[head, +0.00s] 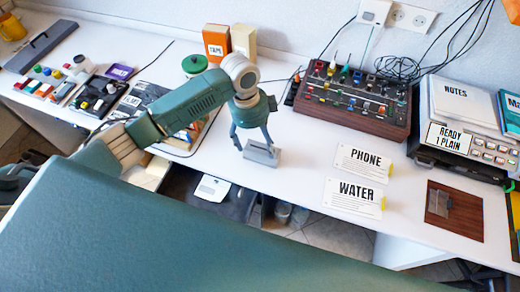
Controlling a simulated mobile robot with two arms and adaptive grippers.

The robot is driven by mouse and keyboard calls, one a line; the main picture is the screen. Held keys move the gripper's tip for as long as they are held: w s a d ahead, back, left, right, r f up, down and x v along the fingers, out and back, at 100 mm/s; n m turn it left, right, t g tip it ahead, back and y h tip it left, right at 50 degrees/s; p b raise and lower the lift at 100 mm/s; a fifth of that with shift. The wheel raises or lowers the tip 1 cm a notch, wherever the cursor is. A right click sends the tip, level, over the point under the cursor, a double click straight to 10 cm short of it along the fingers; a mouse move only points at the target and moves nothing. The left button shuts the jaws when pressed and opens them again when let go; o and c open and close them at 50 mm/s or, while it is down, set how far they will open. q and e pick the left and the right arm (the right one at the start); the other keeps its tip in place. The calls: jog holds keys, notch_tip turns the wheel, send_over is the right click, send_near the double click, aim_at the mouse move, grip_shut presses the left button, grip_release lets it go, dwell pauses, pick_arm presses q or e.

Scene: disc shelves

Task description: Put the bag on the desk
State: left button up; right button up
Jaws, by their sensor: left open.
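The white desk (315,150) runs across the view along the wall. I cannot make out anything that is clearly a bag. My left gripper (253,142) is open, pointing down over the middle of the desk near its front edge. A small grey block-like item (262,154) is right at its fingertips; I cannot tell whether they touch it. My left arm hides part of the desk behind it. My right gripper is not in view.
A wood-sided mixer (345,117) with cables and a grey NOTES machine (465,110) stand at right. PHONE (362,162) and WATER (353,196) cards and a brown board (455,210) lie in front. An orange box (216,43) and a green round item (194,64) stand behind.

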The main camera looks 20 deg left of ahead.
aim_at(255, 150)
pick_arm(q)
notch_tip(255, 150, up, 6)
jog(key=shift+a, duration=0.45)
jog(key=shift+s, duration=0.1)
